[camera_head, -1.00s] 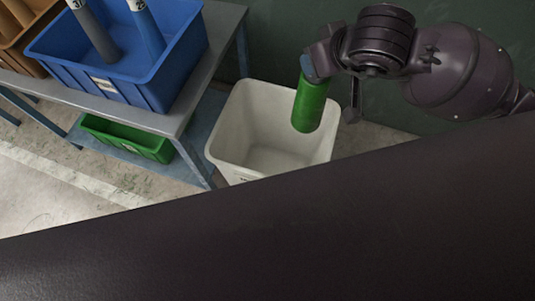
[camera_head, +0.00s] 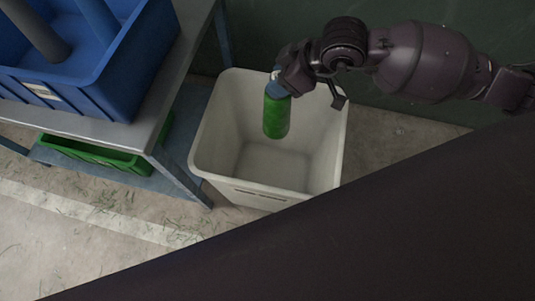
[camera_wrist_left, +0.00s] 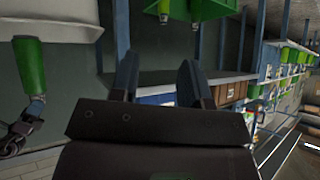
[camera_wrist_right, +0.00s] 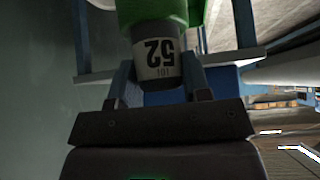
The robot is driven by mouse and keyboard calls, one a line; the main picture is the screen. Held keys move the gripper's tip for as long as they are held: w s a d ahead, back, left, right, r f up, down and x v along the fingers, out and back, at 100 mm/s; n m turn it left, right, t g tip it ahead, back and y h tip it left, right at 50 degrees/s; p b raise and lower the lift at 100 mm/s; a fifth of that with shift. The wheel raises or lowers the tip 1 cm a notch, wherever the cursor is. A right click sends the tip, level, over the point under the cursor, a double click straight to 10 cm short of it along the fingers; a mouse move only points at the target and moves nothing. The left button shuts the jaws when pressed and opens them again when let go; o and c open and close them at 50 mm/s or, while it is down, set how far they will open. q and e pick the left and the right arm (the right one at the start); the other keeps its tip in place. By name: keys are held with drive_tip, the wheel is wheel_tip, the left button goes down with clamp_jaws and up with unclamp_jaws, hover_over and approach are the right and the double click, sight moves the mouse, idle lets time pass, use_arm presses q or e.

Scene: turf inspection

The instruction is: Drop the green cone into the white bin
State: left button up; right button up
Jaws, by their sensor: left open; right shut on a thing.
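The green cone (camera_head: 277,116) hangs upright from my right gripper (camera_head: 282,82), over the white bin's opening in the head view. In the right wrist view the green cone (camera_wrist_right: 160,12) has a grey end marked 52 between the fingers (camera_wrist_right: 158,82). The white bin (camera_head: 312,160) stands open on the floor and looks empty inside. The cone also shows in the upside-down left wrist view (camera_wrist_left: 31,66), its lower end near the bin's rim (camera_wrist_left: 70,34). My left gripper (camera_wrist_left: 160,80) is open and empty.
A grey table (camera_head: 150,125) left of the white bin carries a blue bin (camera_head: 115,95) with cylinders in it. A green crate (camera_head: 100,155) sits on its lower shelf. A dark green wall (camera_head: 400,115) stands behind. My own dark body part covers the lower right.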

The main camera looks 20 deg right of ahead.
drive_tip(key=shift+f, duration=0.6)
wheel_tip(320, 180, down, 3)
drive_tip(key=shift+r+b, duration=0.1)
drive_tip(key=shift+b, duration=0.6)
use_arm(q)
drive_tip(key=shift+w+d+m, duration=0.3)
drive_tip(key=shift+w+m, duration=0.1)
drive_tip(key=shift+w, duration=0.25)
use_arm(e)
drive_tip(key=shift+f, duration=0.6)
drive_tip(key=o, duration=1.4)
drive_tip(key=shift+c, duration=0.2)
use_arm(q)
drive_tip(key=shift+s, duration=0.2)
drive_tip(key=shift+s+f, duration=0.1)
drive_tip(key=shift+s, duration=0.05)
drive_tip(key=shift+s+a+r+n+p, duration=0.2)
drive_tip(key=shift+s+a+n+p, duration=0.2)
drive_tip(key=shift+p, duration=0.7)
use_arm(e)
drive_tip(key=v, duration=1)
drive_tip(key=shift+d+r, duration=0.2)
drive_tip(key=shift+r, duration=0.15)
